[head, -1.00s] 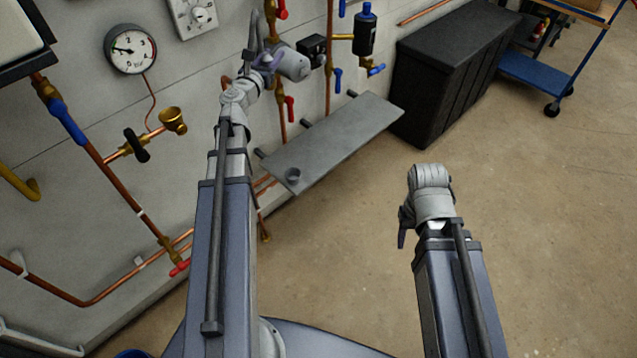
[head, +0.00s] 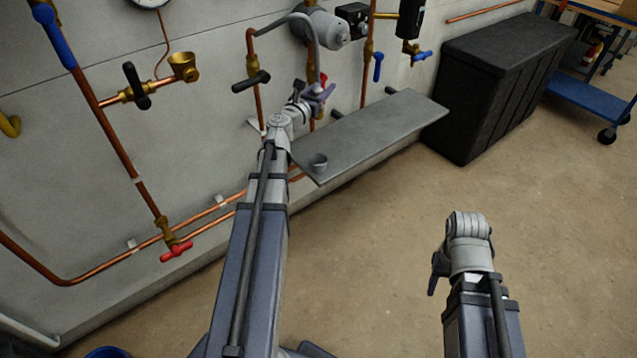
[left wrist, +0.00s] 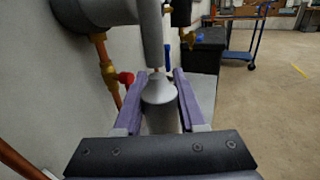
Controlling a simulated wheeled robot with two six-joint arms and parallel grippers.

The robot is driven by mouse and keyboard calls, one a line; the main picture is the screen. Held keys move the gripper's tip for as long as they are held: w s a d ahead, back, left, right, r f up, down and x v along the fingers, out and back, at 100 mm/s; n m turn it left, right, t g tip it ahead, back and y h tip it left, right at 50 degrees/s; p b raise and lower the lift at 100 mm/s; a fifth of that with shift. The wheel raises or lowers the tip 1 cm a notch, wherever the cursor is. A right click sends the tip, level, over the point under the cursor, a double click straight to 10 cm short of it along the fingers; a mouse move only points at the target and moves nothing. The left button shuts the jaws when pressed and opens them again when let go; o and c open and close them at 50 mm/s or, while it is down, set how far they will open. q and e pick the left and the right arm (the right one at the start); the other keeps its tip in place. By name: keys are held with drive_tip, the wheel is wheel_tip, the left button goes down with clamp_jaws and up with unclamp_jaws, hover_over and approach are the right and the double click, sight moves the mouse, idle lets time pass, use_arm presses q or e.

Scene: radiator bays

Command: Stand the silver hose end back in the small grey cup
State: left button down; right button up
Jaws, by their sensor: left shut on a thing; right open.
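The cup is not seen in the wrist view. My right gripper (head: 434,284) is open and empty over bare floor, mostly hidden by its wrist.
Copper pipes with a black-handled valve (head: 250,82) and a blue-handled valve (head: 378,66) run on the wall around the shelf. A grey pump (head: 326,28) is above. A black chest (head: 495,80) stands right of the shelf. The floor in front is clear.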

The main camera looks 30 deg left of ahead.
use_arm(q)
wheel_tip(320, 180, down, 17)
drive_tip(key=b, duration=1.5)
drive_tip(key=shift+w, duration=0.15)
wheel_tip(320, 180, down, 4)
drive_tip(key=b, duration=0.3)
drive_tip(key=shift+r+b, duration=0.2)
drive_tip(key=shift+b, duration=0.1)
drive_tip(key=shift+f+b, duration=0.4)
drive_tip(key=shift+c, duration=2.4)
unclamp_jaws()
drive_tip(key=shift+r, duration=0.1)
